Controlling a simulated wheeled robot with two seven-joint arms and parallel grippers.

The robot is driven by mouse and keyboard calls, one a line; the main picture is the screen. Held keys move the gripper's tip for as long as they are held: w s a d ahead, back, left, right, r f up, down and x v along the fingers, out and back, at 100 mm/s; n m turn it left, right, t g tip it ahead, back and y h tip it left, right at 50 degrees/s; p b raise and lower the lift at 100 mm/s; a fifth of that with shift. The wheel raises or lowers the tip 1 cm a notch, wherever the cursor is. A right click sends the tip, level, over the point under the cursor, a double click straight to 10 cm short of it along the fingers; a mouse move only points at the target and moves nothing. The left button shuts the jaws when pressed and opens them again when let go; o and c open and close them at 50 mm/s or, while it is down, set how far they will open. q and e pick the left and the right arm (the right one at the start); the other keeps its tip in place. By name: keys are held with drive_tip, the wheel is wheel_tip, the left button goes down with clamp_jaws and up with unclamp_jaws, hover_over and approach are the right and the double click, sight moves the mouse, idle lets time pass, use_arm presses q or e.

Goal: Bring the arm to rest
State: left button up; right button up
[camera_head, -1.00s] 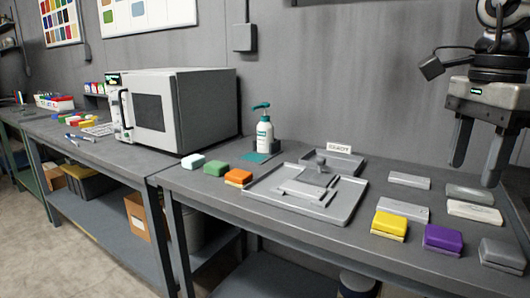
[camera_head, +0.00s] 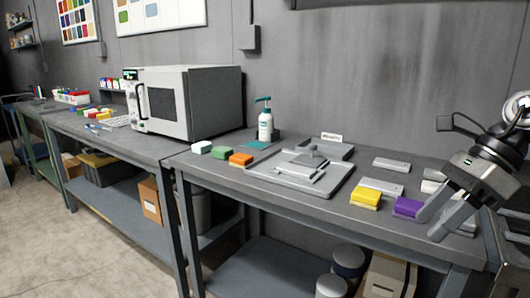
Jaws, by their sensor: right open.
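My right gripper (camera_head: 432,226) is at the right edge of the camera_head view, tilted, with its two grey fingers pointing down and to the left. The fingers are apart, and I see nothing held between them. In the picture they overlap the front right end of the grey table (camera_head: 225,178), close to the purple block (camera_head: 408,207). I cannot tell how high the fingers are above the tabletop. The gripper covers part of the table's right end and whatever lies there. My left gripper is not in view.
A yellow block (camera_head: 366,198) and grey blocks (camera_head: 382,186) lie left of the gripper. Orange (camera_head: 241,160), green and white blocks, a pump bottle (camera_head: 265,126) and a microwave (camera_head: 190,104) stand further left.

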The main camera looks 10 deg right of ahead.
drive_tip(key=w+a+f+m+t+y+p, duration=0.1)
drive_tip(key=a+f+m+t+y, duration=0.15)
drive_tip(key=f+m+t, duration=0.8)
drive_tip(key=a+f+m+t+y, duration=0.1)
drive_tip(key=a+f+m+t, duration=0.25)
drive_tip(key=f+m, duration=0.8)
drive_tip(key=s+a+f+m+g+h, duration=0.2)
drive_tip(key=s+a+f+m, duration=0.3)
drive_tip(key=m, duration=0.7)
drive_tip(key=s+a+f+m+g+h+p, duration=0.1)
drive_tip(key=s+a+f+m+h, duration=0.3)
drive_tip(key=a+m, duration=0.5)
drive_tip(key=s+m+g, duration=0.1)
drive_tip(key=m, duration=0.2)
drive_tip(key=shift+f+g+h, duration=0.35)
drive_tip(key=shift+g, duration=0.05)
drive_tip(key=shift+s, duration=0.1)
